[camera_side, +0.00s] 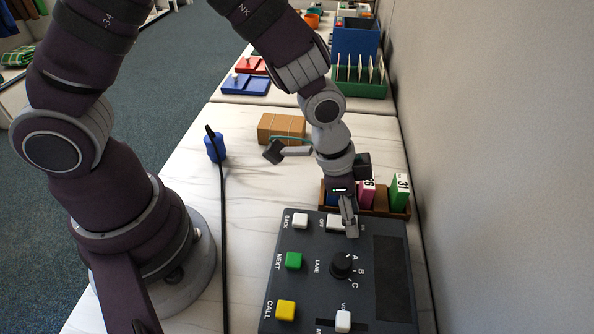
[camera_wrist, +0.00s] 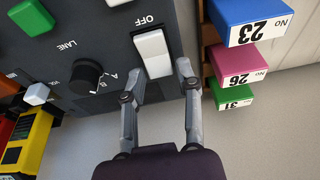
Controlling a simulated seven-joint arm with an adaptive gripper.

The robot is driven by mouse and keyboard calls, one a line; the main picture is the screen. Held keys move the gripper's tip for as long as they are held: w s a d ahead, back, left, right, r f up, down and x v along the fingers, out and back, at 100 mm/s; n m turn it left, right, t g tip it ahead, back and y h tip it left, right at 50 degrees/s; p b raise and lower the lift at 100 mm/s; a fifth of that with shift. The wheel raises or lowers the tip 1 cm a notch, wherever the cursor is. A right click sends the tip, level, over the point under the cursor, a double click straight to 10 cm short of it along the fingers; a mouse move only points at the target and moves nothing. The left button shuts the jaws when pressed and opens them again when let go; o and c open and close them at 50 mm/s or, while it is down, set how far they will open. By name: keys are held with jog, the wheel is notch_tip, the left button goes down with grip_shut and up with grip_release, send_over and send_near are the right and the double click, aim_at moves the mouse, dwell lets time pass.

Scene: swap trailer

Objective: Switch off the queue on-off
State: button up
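The queue on-off is a white rocker switch (camera_side: 334,222) near the top of the dark control panel (camera_side: 300,265), with "OFF" printed beside it. In the wrist view the white rocker (camera_wrist: 153,53) lies just beyond my fingertips, with OFF at its upper end. My gripper (camera_side: 350,228) points down at the panel, right beside the switch. In the wrist view my gripper (camera_wrist: 159,77) has its two fingers apart with nothing between them. I cannot tell whether a fingertip touches the switch or panel. Part of the switch is hidden by my gripper in the side view.
The panel also has a white BACK button (camera_side: 300,221), green NEXT button (camera_side: 293,261), yellow CALL button (camera_side: 286,310), LANE knob (camera_side: 341,265) and white slider (camera_side: 343,321). A rack of numbered blocks (camera_side: 399,192) stands close behind. A wooden box (camera_side: 281,127) and blue object (camera_side: 214,148) are farther left.

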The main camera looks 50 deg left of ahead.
aim_at(325, 224)
jog(key=shift+o, duration=1.2)
jog(key=shift+r, duration=0.1)
jog(key=v, duration=1.2)
jog(key=s+a+r+n+t+y, duration=0.1)
jog(key=s+a+r+n, duration=0.1)
jog(key=s+a+n, duration=0.1)
jog(key=s+a+r+n+t+y, duration=0.1)
jog(key=s+a+r+n+t, duration=0.1)
jog(key=a+n, duration=0.4)
jog(key=shift+s+a+r, duration=0.5)
jog(key=shift+s+a, duration=0.15)
jog(key=shift+a, duration=0.2)
